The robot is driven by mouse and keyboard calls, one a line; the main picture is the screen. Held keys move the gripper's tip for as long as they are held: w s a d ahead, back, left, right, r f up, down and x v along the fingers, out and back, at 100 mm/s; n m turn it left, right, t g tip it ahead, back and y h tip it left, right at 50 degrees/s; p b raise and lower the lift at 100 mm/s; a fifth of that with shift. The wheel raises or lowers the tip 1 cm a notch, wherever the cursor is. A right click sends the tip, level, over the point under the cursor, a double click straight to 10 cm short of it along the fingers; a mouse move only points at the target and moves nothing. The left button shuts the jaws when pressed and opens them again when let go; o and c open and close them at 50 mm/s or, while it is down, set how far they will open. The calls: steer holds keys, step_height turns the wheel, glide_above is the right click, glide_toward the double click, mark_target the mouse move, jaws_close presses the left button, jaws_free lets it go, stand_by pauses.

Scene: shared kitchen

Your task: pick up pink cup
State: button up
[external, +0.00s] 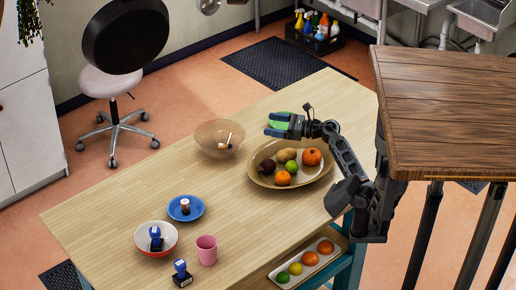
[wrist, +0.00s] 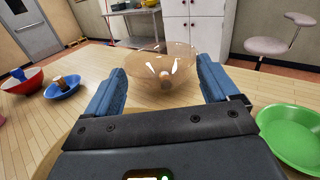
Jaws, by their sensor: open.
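The pink cup (external: 207,250) stands upright on the wooden table at the front, right of the red-and-white bowl. In the wrist view only a sliver of pink shows at the left edge. My gripper (external: 268,124) is open and empty, above the far right part of the table near the fruit tray, well away from the cup. In the wrist view my gripper (wrist: 160,88) has its two blue fingers spread apart, with a clear amber bowl beyond them.
A blue plate (external: 196,215), the red-and-white bowl (external: 172,242) and a blue stamp (external: 181,268) are near the cup. Mid-table is bare.

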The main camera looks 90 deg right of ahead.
mark_target(200, 252)
steer(key=shift+o, duration=0.8)
steer(key=shift+w, duration=0.1)
